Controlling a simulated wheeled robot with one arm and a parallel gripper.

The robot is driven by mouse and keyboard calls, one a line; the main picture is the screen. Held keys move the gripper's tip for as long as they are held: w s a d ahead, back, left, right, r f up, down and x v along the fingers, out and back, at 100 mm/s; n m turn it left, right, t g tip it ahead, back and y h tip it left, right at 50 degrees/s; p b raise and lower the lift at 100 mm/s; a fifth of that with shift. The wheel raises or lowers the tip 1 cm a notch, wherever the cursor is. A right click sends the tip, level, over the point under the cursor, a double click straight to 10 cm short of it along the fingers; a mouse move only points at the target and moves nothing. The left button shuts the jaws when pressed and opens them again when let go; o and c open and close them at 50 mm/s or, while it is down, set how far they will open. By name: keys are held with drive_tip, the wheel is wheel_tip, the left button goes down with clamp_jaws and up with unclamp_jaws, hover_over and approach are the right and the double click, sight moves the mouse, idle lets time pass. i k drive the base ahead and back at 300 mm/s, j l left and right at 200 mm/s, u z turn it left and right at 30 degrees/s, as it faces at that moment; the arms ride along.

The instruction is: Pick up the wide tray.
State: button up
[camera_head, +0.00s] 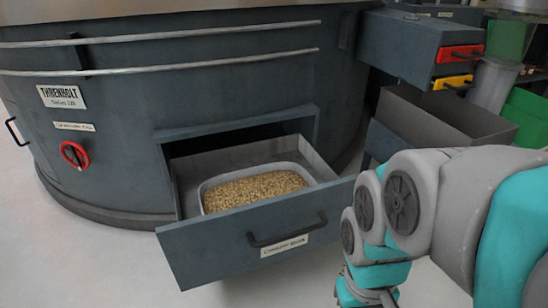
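A wide, light-grey tray (292,165) filled with tan grain (252,191) sits inside an open drawer (215,248) low on the round dark machine. The drawer's front panel hides the tray's near side. The drawer front has a dark bar handle (288,230) and a small white label. My grey and teal arm reaches down at the right, beside the drawer's right end. My gripper is not visible; the arm runs out of the bottom of the picture.
The machine's curved wall (120,130) carries a red dial (74,154) and pale rails. At the right are a dark cabinet with red (460,53) and yellow (453,82) handle plates, an open grey box (435,118) and green bins. Floor at the lower left is clear.

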sight(239, 187)
drive_tip(key=l, duration=0.65)
drive_tip(key=i+l+z, duration=0.1)
drive_tip(key=l, duration=0.55)
